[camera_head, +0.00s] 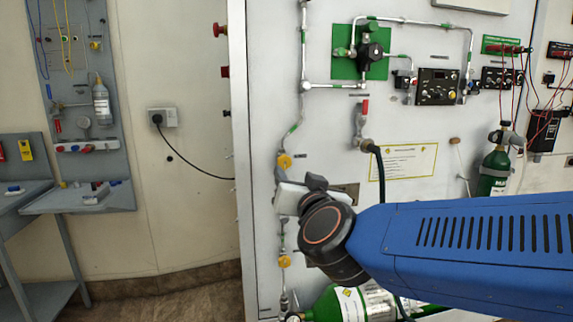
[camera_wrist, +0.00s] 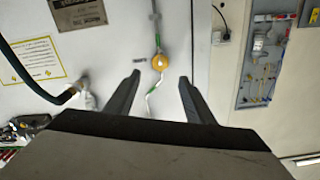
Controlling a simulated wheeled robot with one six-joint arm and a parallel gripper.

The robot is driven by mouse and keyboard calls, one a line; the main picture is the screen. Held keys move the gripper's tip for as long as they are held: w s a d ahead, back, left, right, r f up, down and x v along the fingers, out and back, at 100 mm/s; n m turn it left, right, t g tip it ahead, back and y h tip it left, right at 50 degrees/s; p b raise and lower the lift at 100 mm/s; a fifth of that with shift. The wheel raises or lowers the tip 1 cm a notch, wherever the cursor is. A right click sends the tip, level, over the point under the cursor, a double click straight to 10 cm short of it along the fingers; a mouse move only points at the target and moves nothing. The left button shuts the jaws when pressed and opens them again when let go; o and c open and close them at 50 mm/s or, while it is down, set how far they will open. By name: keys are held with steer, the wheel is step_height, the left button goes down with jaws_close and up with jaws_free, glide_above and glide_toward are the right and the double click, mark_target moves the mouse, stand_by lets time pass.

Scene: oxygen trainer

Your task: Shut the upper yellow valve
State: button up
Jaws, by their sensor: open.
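The upper yellow valve (camera_head: 284,161) is a round yellow knob on a thin pipe with green bands on the white wall panel. The wrist view, which is turned upside down, shows this valve (camera_wrist: 158,62) near the middle. My gripper (camera_wrist: 159,77) is open, with one dark finger on each side of the valve in that picture. The fingers look apart from the valve, and I cannot tell how far in front of it they are. In the head view my wrist hides most of the gripper, just below the valve. A lower yellow valve (camera_head: 284,261) sits further down.
A red-handled valve with a dark hose (camera_head: 366,125) is to the right of the upper valve. A yellow-edged sign (camera_head: 403,162) and a nameplate (camera_wrist: 77,13) are nearby. Green cylinders (camera_head: 340,303) lie below. The wall to the left is mostly clear, with a socket (camera_head: 163,117).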

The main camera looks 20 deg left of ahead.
mark_target(285, 162)
steer(key=x, duration=1)
steer(key=shift+w+a, duration=0.1)
steer(key=shift+w, duration=0.1)
steer(key=c, duration=1.1)
